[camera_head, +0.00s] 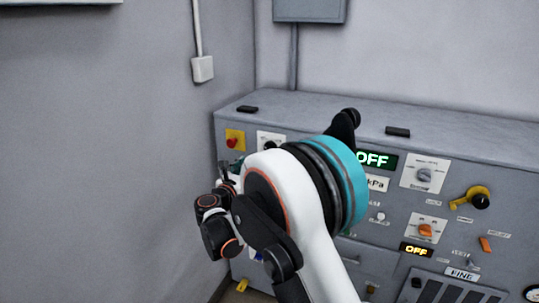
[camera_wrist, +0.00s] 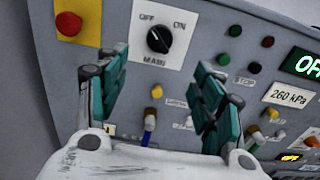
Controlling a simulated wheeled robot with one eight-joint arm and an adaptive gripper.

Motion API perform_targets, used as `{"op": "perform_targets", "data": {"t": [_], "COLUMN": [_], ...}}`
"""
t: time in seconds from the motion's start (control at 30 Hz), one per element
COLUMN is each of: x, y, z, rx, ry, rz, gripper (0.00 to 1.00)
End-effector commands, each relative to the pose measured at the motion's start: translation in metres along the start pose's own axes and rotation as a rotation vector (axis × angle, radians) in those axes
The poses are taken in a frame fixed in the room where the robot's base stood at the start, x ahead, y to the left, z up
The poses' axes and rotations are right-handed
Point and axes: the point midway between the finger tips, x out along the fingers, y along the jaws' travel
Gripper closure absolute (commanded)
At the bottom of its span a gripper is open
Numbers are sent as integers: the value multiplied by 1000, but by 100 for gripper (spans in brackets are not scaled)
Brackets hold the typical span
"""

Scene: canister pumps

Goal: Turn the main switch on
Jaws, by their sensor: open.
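The main switch (camera_wrist: 159,39) is a black rotary knob on a white plate, marked OFF at upper left, ON at upper right and MAIN below. Its white mark appears to point up-left toward OFF. In the head view, part of its white plate (camera_head: 270,138) shows above my arm. My gripper (camera_wrist: 160,78) is open and empty, its teal-padded fingers apart. In the wrist view the knob appears above and between the fingertips, with no visible contact. In the head view my gripper (camera_head: 229,172) is largely hidden by my own wrist.
A red emergency button (camera_wrist: 69,23) on a yellow plate is left of the switch. Start and stop buttons (camera_wrist: 223,60) are to the right. Yellow and blue-tipped fittings (camera_wrist: 150,120) sit below. The grey wall (camera_head: 110,150) stands close on the left. A green OFF display (camera_head: 376,160) is lit.

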Motion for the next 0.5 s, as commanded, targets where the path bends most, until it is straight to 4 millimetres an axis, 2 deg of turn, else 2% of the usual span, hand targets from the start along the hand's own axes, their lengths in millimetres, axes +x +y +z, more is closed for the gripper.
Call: {"op": "perform_targets", "data": {"t": [0.17, 0.5], "x": [12, 76], "y": [2, 1], "z": [-2, -2], "rx": [-10, -7], "ry": [-6, -5], "rz": [-1, -2], "gripper": [39, 39]}}
